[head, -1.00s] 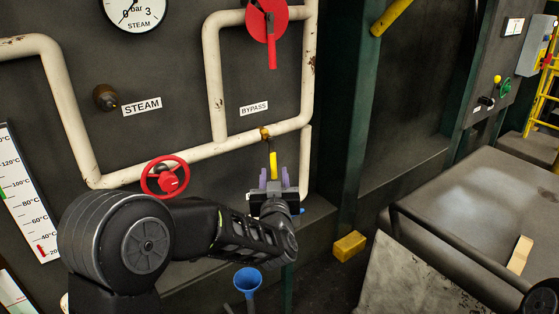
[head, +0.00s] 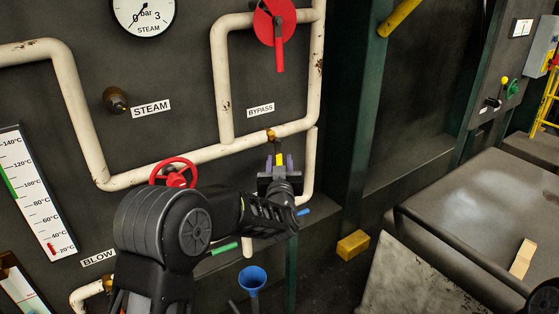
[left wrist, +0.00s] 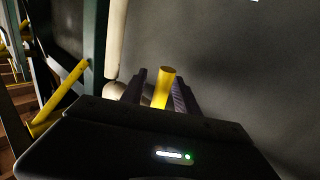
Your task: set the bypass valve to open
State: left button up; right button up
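A BYPASS label (head: 260,110) is on the dark panel in the head view. Above it is a red disc (head: 268,20) with a red lever (head: 280,55) hanging straight down. Below it, a small brass valve (head: 271,135) on the cream pipe carries a yellow handle (head: 279,159) pointing down. My left gripper (head: 278,162) is at this yellow handle, one purple finger on each side. In the left wrist view the yellow handle (left wrist: 164,87) stands between the dark fingers, with a gap visible on its left. The left gripper looks open. My right gripper is out of view.
A red handwheel (head: 175,173) is left of the left gripper, close behind my arm. A blue funnel (head: 252,280) is below. A yellow block (head: 353,245) lies to the right. Cream pipes (head: 222,85) run around the panel. A grey table (head: 470,215) fills the right.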

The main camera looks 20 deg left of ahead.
pick_arm(q)
grip_shut()
dwell(0.4)
dwell(1.1)
